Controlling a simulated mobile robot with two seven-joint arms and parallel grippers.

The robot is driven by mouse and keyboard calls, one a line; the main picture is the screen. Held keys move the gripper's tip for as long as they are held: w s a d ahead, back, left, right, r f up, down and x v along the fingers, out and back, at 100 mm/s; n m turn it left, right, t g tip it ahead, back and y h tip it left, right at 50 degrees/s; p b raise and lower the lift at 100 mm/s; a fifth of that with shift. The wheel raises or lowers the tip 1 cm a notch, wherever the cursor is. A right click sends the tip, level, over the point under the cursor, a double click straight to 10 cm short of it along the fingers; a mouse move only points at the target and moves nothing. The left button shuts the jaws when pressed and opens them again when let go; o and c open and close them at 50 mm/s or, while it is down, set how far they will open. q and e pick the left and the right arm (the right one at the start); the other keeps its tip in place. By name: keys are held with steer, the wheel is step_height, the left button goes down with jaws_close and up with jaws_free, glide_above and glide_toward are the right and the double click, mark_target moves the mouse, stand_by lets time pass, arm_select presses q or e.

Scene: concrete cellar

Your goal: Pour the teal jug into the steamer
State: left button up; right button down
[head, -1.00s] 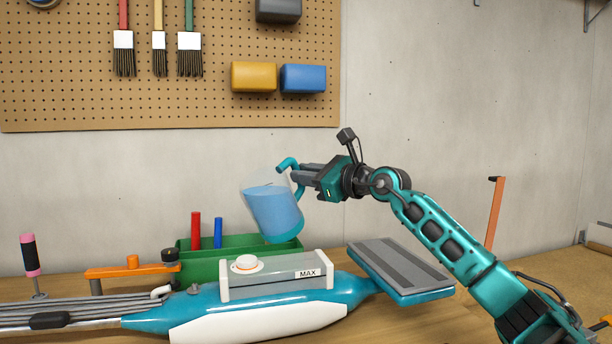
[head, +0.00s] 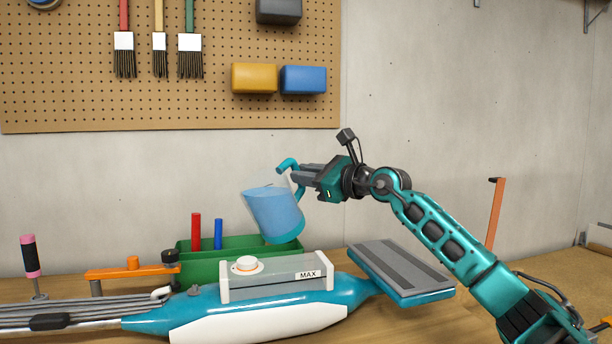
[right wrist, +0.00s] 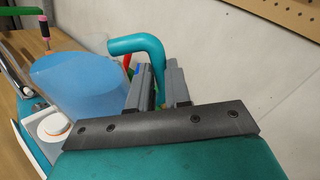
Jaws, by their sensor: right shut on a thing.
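The teal jug (head: 274,212) is see-through with blue contents and a teal base. It is held in the air, its top leaning left and its base at lower right. My right gripper (head: 298,176) is shut on its teal handle. In the right wrist view the handle (right wrist: 140,45) runs between the fingers, and the jug (right wrist: 80,82) is left of them. The steamer (head: 190,308) lies on the bench below, with a clear tank marked MAX (head: 278,279). A round white piece with an orange ring (head: 246,264) sits on the tank, below and left of the jug. No stream shows.
A green tray (head: 200,270) with a red and a blue stick stands behind the steamer. An orange clamp (head: 120,271) is at left, another orange bar (head: 495,215) at right. A pegboard (head: 60,85) with brushes hangs behind. Bare bench (head: 415,325) shows at front right.

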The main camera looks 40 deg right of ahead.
mark_target(293, 163)
steer(key=shift+a+r+n, duration=0.1)
steer(key=shift+r+n, duration=0.3)
steer(key=shift+r, duration=0.1)
stand_by(2.2)
steer(key=shift+a+r+n, duration=0.1)
steer(key=shift+r+n, duration=0.1)
steer(key=shift+n, duration=0.1)
steer(key=shift+s+a+r+n, duration=0.1)
steer(key=shift+a+r+n, duration=0.15)
steer(key=shift+n, duration=0.25)
stand_by(1.2)
steer(key=shift+a+r+n, duration=0.25)
steer(key=shift+a+n, duration=0.3)
steer(key=shift+n, duration=0.35)
stand_by(2.4)
